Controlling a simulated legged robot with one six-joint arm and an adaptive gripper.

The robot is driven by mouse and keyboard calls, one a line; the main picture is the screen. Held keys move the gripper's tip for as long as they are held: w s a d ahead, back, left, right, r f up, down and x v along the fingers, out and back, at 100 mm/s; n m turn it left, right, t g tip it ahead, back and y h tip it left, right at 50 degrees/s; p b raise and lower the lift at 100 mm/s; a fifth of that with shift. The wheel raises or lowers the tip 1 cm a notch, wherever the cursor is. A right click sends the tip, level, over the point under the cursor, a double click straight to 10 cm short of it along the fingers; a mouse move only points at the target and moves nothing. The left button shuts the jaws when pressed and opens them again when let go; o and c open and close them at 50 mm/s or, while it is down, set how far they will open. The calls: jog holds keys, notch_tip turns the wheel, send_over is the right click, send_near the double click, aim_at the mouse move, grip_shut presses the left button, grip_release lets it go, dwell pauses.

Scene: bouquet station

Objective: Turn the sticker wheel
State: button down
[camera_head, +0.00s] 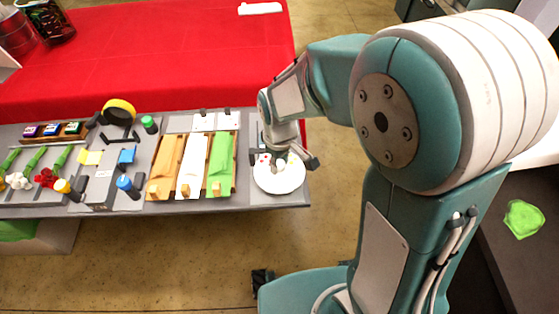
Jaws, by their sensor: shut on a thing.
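The sticker wheel (279,182) is a white round disc at the right end of the grey station table. A small red mark shows near its upper left edge. My gripper (280,162) is over the upper part of the wheel, pointing down. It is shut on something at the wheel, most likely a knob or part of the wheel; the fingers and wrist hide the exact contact.
The grey table (235,203) holds trays with orange, white and green sheets (220,160) just left of the wheel. Further left are a yellow tape roll (119,108), bottles and flowers (45,178). A red-covered table (150,50) stands behind. Floor is clear in front.

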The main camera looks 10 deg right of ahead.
aim_at(279, 163)
jog(key=shift+c, duration=1.7)
grip_release()
jog(key=shift+w+a, duration=0.1)
jog(key=shift+w, duration=0.05)
notch_tip(279, 163, up, 12)
jog(key=s+d+r+m+t, duration=0.5)
jog(key=s+d+m, duration=0.3)
jog(key=s+d, duration=0.3)
jog(key=shift+s+r+m+t, duration=0.3)
jog(key=shift+s+r, duration=0.35)
jog(key=shift+s, duration=0.4)
